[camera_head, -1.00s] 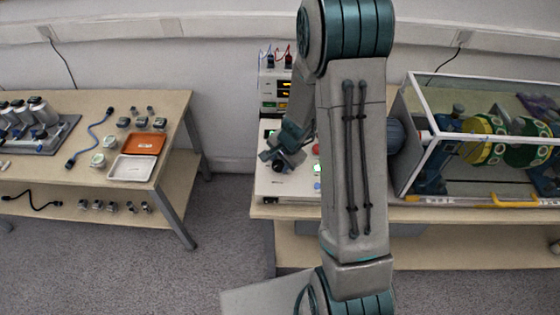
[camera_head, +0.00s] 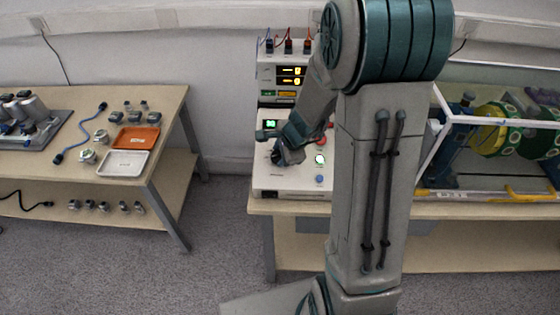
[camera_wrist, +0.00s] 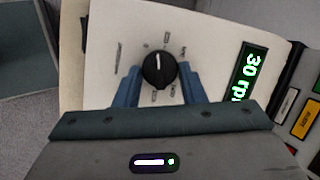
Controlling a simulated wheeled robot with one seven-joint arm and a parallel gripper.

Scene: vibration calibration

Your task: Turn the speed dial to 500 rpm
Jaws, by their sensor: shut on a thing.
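The speed dial (camera_wrist: 159,72) is a round black knob with a white pointer line, set in the white control panel (camera_wrist: 112,50). In the wrist view its pointer is toward the top of the picture, slightly left. Printed marks ring it, too small to read. My gripper (camera_wrist: 160,76) has its two blue fingers on either side of the dial and is shut on it. In the head view my gripper (camera_head: 280,150) is at the panel's left part and mostly hides the dial.
A green-lit button (camera_head: 320,159) and a blue button (camera_head: 320,180) are right of my gripper. An instrument (camera_head: 283,75) with yellow readouts stands behind the panel. A clear-walled case (camera_head: 480,194) is at right, partly behind my arm. A side table (camera_head: 172,105) with trays stands left across a floor gap.

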